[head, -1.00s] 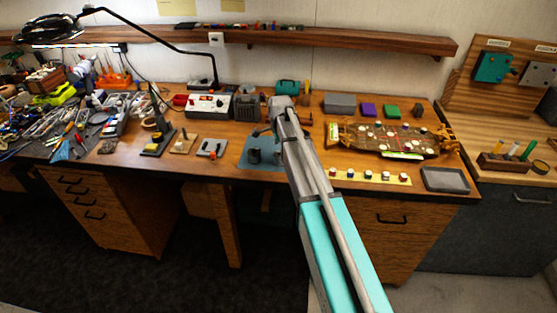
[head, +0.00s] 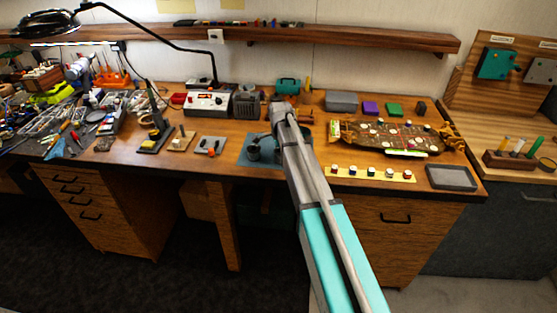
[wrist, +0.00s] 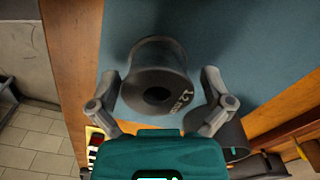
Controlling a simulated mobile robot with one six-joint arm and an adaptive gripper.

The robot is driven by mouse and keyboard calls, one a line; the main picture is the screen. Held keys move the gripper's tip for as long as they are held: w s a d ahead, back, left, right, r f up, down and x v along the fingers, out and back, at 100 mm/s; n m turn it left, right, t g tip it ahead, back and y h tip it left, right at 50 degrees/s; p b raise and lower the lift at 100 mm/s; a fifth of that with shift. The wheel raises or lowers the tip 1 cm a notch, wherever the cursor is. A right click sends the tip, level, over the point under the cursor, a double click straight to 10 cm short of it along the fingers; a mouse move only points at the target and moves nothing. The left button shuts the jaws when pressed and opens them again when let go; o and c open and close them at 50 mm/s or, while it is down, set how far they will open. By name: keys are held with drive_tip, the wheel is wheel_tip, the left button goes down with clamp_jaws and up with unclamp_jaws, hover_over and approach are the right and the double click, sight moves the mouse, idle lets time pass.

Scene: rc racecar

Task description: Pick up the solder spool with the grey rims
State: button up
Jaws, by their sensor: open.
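A dark grey spool with grey rims (wrist: 155,78) stands on the blue mat in the wrist view, its round hub hole facing the camera. My gripper (wrist: 160,80) is open, with one finger on each side of this spool and nothing held. A second dark round item (wrist: 225,140), perhaps another spool, is partly hidden behind the right finger and the teal gripper body. In the head view a dark spool (head: 253,152) shows on the blue mat (head: 246,160), left of my arm; the gripper's fingers are hidden there.
A board-laden racecar chassis (head: 395,136) lies right of my arm, with a yellow strip of small cups (head: 372,173) and a grey tray (head: 452,177) in front. A small grey device (head: 209,146) and a soldering stand (head: 155,138) are to the left.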

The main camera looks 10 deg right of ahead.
drive_tip(key=shift+f, duration=0.15)
idle(0.5)
drive_tip(key=c, duration=1.2)
